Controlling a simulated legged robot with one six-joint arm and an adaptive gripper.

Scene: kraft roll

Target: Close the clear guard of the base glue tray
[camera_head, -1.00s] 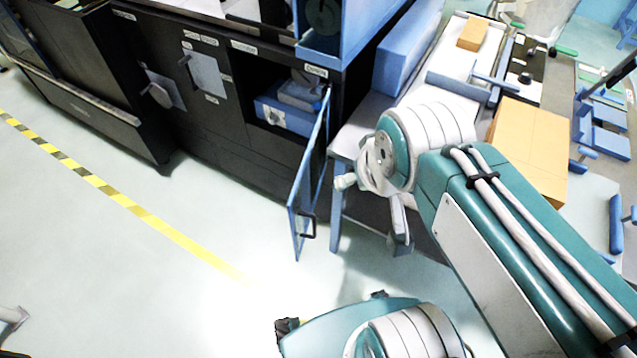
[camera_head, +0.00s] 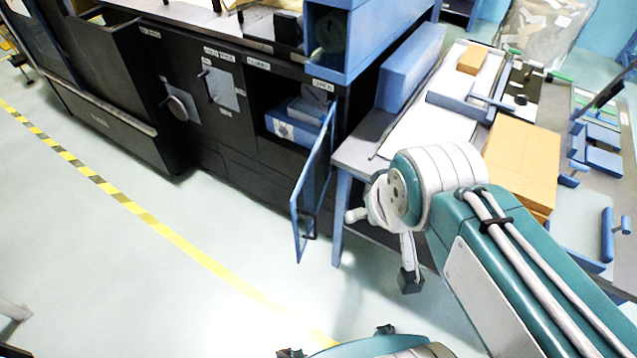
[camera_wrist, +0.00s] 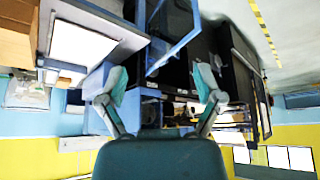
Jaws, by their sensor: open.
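The clear guard (camera_head: 313,185) has a blue frame and stands swung open, out from the black cabinet front. A dark handle (camera_head: 309,226) sits near its lower outer edge. Behind it, the blue base glue tray (camera_head: 293,128) sits in an open recess, with a grey-blue block on it. In the wrist view, which is upside down, the guard (camera_wrist: 172,35) shows above and beyond my gripper (camera_wrist: 160,76). My gripper is open, its two teal fingers spread and nothing between them. It looks apart from the guard. In the head view I cannot make out the fingertips.
A grey bench (camera_head: 362,150) with a cardboard box (camera_head: 522,160) and a blue block (camera_head: 410,65) stands right of the guard. The cabinet has another handled panel (camera_head: 222,88). The floor (camera_head: 200,215) ahead is clear, crossed by a yellow-black stripe (camera_head: 175,238).

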